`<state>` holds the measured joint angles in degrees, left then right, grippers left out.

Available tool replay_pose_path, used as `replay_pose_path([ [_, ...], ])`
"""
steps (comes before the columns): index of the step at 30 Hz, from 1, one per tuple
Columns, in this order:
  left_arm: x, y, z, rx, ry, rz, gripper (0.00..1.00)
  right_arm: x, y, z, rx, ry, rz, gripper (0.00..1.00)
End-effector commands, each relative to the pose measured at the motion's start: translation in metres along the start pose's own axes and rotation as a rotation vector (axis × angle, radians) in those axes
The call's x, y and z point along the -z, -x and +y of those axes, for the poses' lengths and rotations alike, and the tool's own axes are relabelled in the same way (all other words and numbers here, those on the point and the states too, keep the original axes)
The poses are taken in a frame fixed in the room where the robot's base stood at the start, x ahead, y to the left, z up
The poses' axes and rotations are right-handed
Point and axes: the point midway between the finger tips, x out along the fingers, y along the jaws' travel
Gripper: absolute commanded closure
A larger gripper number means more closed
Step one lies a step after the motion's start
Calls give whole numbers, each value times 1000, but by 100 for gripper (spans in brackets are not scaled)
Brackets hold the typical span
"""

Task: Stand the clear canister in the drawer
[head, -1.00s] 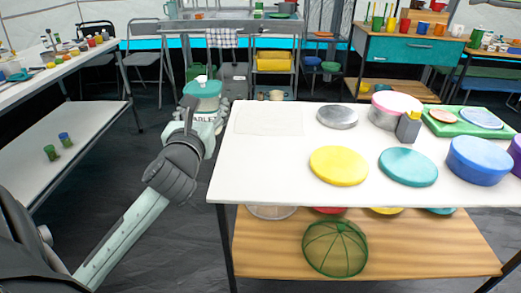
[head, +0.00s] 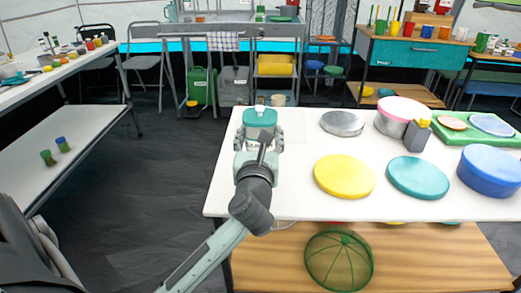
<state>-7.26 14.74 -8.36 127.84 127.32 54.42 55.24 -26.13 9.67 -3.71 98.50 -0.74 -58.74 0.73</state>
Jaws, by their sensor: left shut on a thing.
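The canister (head: 260,118) has a teal lid with a small pale knob. Its body is mostly hidden by my fingers. My left gripper (head: 260,138) is shut around it and holds it upright, in front of the left part of the white table in the picture. I cannot tell whether its base touches the tabletop. A teal drawer (head: 408,52) with a dark handle is in the wooden cabinet at the back right; it looks closed. My right gripper is not in view.
The white table (head: 290,185) bears a yellow disc (head: 344,176), a teal disc (head: 418,177), a grey lid (head: 342,123), a pink-topped tin (head: 403,110) and a blue round box (head: 490,170). A green mesh dome (head: 338,260) is below. Dark floor left of the table is clear.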

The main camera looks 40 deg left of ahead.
Motion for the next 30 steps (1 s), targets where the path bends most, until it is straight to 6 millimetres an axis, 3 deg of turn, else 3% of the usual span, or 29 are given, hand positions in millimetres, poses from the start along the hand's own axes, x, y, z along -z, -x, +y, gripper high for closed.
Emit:
replay_pose_path([
  [9, 36, 0, -1, 0, -1, -3, 87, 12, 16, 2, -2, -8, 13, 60],
  [23, 43, 0, -1, 0, 1, -4, 87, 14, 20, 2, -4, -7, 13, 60],
  [24, 43, 0, -1, 0, 1, 0, 36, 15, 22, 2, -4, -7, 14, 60],
  [28, 43, 0, -1, 0, 0, 0, 21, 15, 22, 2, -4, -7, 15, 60],
  [30, 43, 0, -1, 0, 0, 0, 21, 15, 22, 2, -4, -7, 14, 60],
])
